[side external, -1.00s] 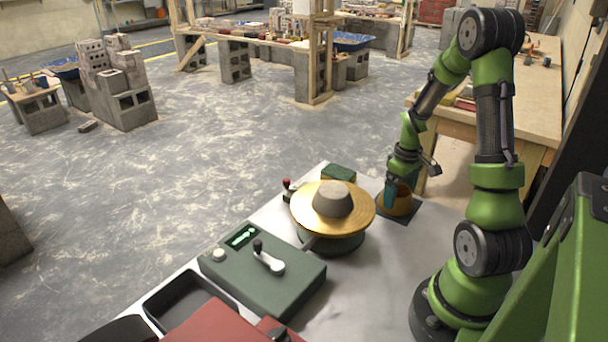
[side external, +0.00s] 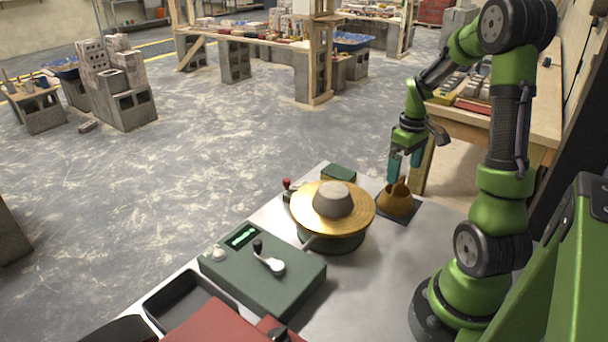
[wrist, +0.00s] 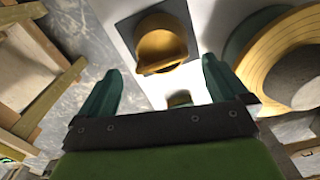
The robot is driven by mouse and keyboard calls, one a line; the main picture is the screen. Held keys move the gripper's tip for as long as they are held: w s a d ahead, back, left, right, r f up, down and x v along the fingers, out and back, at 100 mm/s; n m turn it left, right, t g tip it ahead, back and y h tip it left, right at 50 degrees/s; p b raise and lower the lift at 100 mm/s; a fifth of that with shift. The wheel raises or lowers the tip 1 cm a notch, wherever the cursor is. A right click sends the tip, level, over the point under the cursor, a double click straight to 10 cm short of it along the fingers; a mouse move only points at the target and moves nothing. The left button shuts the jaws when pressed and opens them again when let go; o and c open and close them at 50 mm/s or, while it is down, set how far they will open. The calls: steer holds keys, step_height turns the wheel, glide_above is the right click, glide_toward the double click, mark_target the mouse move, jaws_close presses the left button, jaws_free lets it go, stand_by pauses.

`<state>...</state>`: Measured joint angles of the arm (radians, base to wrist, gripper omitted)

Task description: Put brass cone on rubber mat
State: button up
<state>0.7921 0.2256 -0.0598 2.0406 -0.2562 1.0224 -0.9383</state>
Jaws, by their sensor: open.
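The brass cone (side external: 397,198) stands on the dark rubber mat (side external: 411,216), a square pad on the metal table, in the side external view. In the wrist view the cone (wrist: 163,48) shows from above, with the mat (wrist: 128,26) around it. My gripper (side external: 404,173) is above the cone, its teal fingers apart. In the wrist view my gripper (wrist: 160,82) is open with nothing between its fingers, and the cone lies beyond the fingertips. The fingers look clear of the cone.
A round gold-rimmed turntable (side external: 362,208) with a grey lump (side external: 332,199) on top stands left of the mat. A green control box (side external: 262,272) with a lever is nearer the camera. A small green-topped block (side external: 339,173) sits behind the turntable.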

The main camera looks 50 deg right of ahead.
steer(key=w+a+r+t, duration=0.2)
steer(key=a+r, duration=0.4)
steer(key=a, duration=0.2)
steer(key=w+a+r+t, duration=0.2)
steer(key=a+r, duration=0.3)
steer(key=a, duration=0.4)
steer(key=s+a+r+m+t+y, duration=0.1)
steer(key=s+a, duration=0.1)
steer(key=a, duration=0.4)
steer(key=s+a+r+t+y, duration=0.1)
steer(key=s+a+r+t, duration=0.1)
steer(key=a, duration=0.4)
steer(key=shift+a+m, duration=0.35)
steer(key=shift+m, duration=0.05)
steer(key=shift+w, duration=0.1)
steer(key=shift+c, duration=0.5)
